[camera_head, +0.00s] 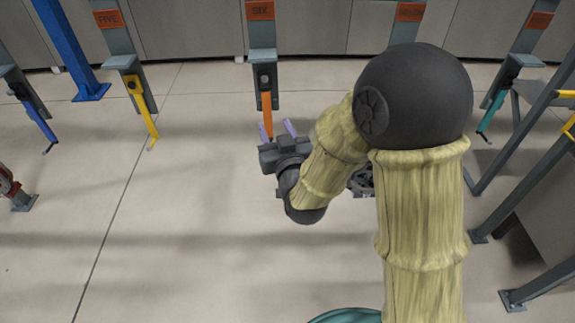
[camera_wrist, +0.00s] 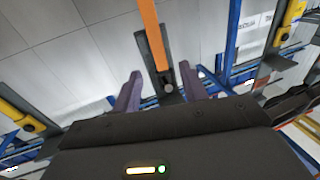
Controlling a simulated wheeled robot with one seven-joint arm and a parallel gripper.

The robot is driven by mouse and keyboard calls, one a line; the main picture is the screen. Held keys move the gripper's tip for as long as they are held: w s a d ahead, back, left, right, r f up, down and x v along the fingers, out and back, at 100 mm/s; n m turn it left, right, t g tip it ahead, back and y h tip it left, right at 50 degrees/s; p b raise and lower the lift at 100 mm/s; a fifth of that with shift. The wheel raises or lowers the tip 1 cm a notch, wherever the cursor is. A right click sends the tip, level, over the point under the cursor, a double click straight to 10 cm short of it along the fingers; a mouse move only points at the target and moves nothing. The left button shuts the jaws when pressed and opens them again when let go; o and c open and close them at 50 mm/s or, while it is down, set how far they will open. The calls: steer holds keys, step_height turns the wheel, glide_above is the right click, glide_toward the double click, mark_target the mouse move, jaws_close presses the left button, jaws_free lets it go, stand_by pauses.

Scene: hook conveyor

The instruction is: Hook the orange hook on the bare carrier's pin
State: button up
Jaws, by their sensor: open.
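The orange hook (camera_head: 266,112) is a long straight strip below the pin (camera_head: 264,80) of the carrier (camera_head: 262,40) labelled SIX in the head view. Its upper end is close to the pin; I cannot tell whether it is seated on it. My gripper (camera_head: 277,129) is open, its two purple fingers near the hook's lower part. In the wrist view, the orange hook (camera_wrist: 149,28) runs down from the top edge to a dark plate with a round pin end (camera_wrist: 169,88). The fingers (camera_wrist: 160,86) stand apart on either side of this plate in the picture. The hook's lower tip is hidden.
A yellow hook (camera_head: 143,110) hangs on carrier FIVE at left, a blue hook (camera_head: 41,122) farther left, and a teal hook (camera_head: 491,115) at right. Blue post (camera_head: 70,50) and grey-yellow frame (camera_head: 530,170) stand at the sides.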

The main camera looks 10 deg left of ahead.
steer(key=b+v, duration=0.4)
steer(key=shift+s+d+f, duration=0.1)
steer(key=shift+s+d, duration=0.05)
steer(key=shift+s, duration=0.2)
steer(key=shift+d+b, duration=0.1)
steer(key=shift+b, duration=0.8)
steer(key=b+v, duration=0.1)
steer(key=b, duration=0.1)
steer(key=b+v, duration=0.3)
steer(key=b, duration=0.2)
steer(key=shift+s+d+r, duration=0.15)
steer(key=shift+s+r, duration=0.15)
steer(key=shift+s, duration=0.1)
